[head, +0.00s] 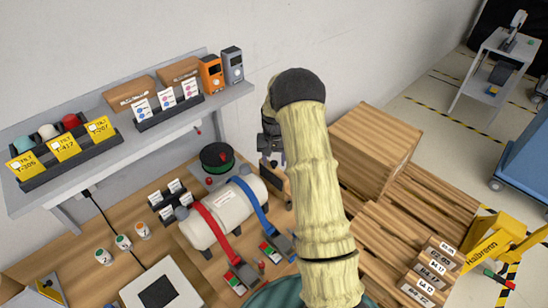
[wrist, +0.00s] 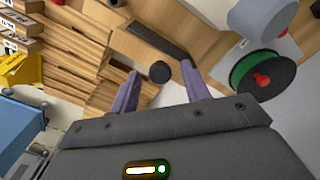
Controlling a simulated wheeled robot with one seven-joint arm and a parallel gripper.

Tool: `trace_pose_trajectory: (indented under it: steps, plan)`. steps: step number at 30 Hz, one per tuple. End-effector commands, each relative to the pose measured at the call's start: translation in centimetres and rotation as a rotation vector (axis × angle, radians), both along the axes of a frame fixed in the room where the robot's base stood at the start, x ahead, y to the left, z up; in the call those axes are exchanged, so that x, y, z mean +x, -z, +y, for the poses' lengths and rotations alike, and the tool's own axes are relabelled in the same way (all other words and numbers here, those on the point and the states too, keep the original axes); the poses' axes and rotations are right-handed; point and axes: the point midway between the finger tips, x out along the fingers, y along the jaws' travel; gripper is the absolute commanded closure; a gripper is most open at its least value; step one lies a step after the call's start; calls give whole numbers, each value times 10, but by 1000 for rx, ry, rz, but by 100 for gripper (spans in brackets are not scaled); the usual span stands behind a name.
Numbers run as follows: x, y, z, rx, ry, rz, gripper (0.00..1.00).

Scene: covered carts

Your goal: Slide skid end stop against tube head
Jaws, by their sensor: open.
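The tube is a white cylinder (head: 222,217) lying on the wooden bench, with a red strap and a blue strap around it. Its right end, the head, faces a brown upright piece with dark edging (head: 277,184), which looks like the skid end stop. My gripper (head: 271,160) is above that piece, partly hidden by my arm. In the wrist view, my gripper (wrist: 162,84) is open, and a round black knob (wrist: 160,72) shows between its fingers. A dark bar (wrist: 158,39) lies beyond the knob. The tube's pale end (wrist: 262,14) is at the top right, apart from the fingers.
A black and green spool (head: 217,157) stands behind the tube; it is right of the fingers in the wrist view (wrist: 262,76). A wooden box (head: 375,150) stands right of my arm. A shelf (head: 60,185) with cards and meters runs along the wall. Small jars (head: 123,242) stand front left.

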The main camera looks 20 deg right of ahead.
Motion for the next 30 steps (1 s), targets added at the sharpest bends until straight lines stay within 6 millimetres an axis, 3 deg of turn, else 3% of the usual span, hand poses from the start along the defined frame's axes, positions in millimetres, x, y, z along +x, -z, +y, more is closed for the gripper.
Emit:
trace_pose_trajectory:
  steps: [5, 12, 17, 24, 30]
  plan:
    - [0, 0, 0, 0, 0, 0, 53]
    - [0, 0, 0, 0, -1, 0, 100]
    - [0, 0, 2, 0, -1, -1, 100]
    - [-5, 1, 28, 0, -4, -1, 100]
    - [-5, -1, 28, 0, -1, -1, 100]
